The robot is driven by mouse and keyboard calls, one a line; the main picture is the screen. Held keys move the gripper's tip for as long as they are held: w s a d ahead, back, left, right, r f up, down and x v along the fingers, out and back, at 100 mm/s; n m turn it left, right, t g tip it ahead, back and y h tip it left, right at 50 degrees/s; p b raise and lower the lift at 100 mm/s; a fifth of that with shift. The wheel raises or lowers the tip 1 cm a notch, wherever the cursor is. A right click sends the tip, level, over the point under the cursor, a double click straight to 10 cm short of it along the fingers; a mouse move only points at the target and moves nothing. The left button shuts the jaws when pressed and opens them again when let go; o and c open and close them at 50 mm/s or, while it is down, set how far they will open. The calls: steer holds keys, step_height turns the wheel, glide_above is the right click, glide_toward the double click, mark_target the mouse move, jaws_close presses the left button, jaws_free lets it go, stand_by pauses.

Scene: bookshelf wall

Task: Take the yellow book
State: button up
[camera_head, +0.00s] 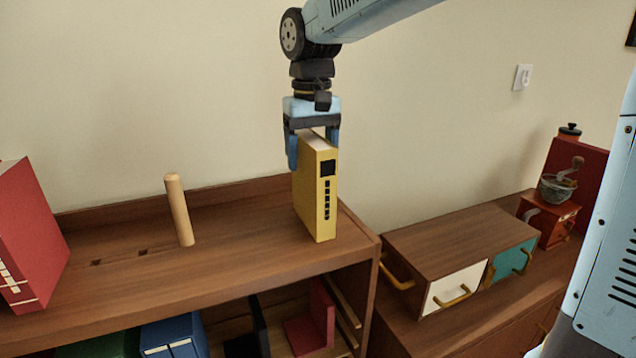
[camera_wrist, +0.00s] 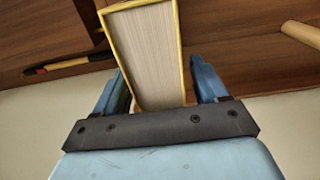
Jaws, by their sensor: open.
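The yellow book (camera_head: 316,200) stands upright on top of the brown wooden shelf, near its right end, with a black square and black marks on its spine. My gripper (camera_head: 313,155) points down over the book's top, one blue finger on each side of it. In the wrist view, the book (camera_wrist: 147,55) shows its page edges between the two fingers of my gripper (camera_wrist: 158,85). The fingers are open, with a visible gap between the book and the right finger. The left finger is close to the cover; I cannot tell whether it touches.
A wooden peg (camera_head: 179,210) stands on the shelf top (camera_head: 120,260) left of the book. A red book (camera_head: 30,235) is at the far left. Blue books (camera_head: 172,337) are on the level below. A small drawer cabinet (camera_head: 455,245) and a coffee grinder (camera_head: 548,218) stand at the right.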

steer(key=shift+c, duration=0.3)
jaws_close()
stand_by(0.4)
